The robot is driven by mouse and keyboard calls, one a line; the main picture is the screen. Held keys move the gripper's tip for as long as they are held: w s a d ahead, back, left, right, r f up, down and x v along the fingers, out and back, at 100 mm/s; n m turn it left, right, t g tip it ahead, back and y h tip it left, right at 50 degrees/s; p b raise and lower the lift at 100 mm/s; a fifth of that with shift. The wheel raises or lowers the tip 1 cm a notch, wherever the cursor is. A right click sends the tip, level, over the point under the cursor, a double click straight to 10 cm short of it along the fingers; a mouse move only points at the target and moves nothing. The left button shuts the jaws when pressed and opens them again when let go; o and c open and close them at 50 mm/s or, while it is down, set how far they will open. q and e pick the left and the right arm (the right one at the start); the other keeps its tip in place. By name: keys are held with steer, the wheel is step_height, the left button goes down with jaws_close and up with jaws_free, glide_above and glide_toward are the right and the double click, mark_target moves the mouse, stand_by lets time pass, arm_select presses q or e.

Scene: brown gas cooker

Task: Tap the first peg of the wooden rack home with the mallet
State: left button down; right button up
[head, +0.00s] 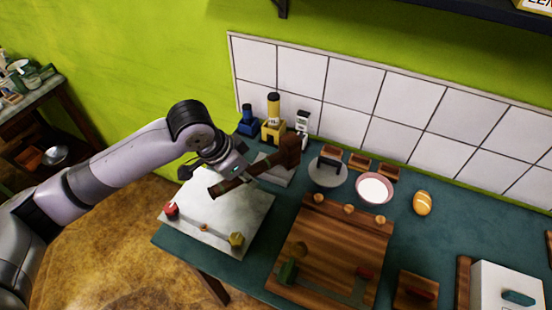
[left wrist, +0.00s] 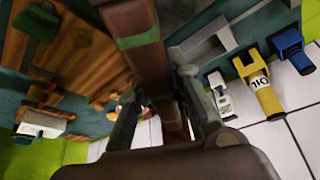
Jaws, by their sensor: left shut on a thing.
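My left gripper (head: 238,172) is shut on the handle of a dark brown wooden mallet. The mallet's head (head: 290,151) is at the upper right end, raised in front of the tiles. In the left wrist view the handle (left wrist: 140,45), with a green band, runs between the fingers (left wrist: 165,115). A striped brown wooden board (head: 310,238), which looks like the rack, lies to the right of and nearer than the mallet. Several light round peg tops, including the leftmost (head: 318,197), stand along its far edge. The mallet is apart from them. My right gripper is not in view.
A pale board (head: 230,215) with red and yellow knobs lies under my left arm. Bottles, including a yellow one (head: 273,128), stand by the tiles. A pink bowl (head: 374,189), an orange loaf-like item (head: 422,203) and a white box (head: 510,288) are to the right.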

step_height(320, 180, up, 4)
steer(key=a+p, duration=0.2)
steer(key=p, duration=0.1)
arm_select(q)
steer(key=w+d+f+m+g+h+b, duration=0.1)
steer(key=d+f+m+g+b, duration=0.1)
steer(key=d+f+m+b, duration=0.2)
steer(key=shift+w+d+f+m+b, duration=0.2)
steer(key=shift+d+f+m+b, duration=0.2)
steer(key=shift+d+m+b, duration=0.45)
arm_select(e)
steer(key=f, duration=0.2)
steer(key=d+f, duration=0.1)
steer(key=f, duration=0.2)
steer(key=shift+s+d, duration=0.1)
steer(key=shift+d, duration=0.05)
arm_select(q)
steer(key=shift+d, duration=0.15)
steer(key=shift+f+p, duration=0.35)
steer(key=shift+p, duration=0.05)
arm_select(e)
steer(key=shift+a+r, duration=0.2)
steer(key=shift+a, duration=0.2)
arm_select(q)
steer(key=shift+f, duration=0.15)
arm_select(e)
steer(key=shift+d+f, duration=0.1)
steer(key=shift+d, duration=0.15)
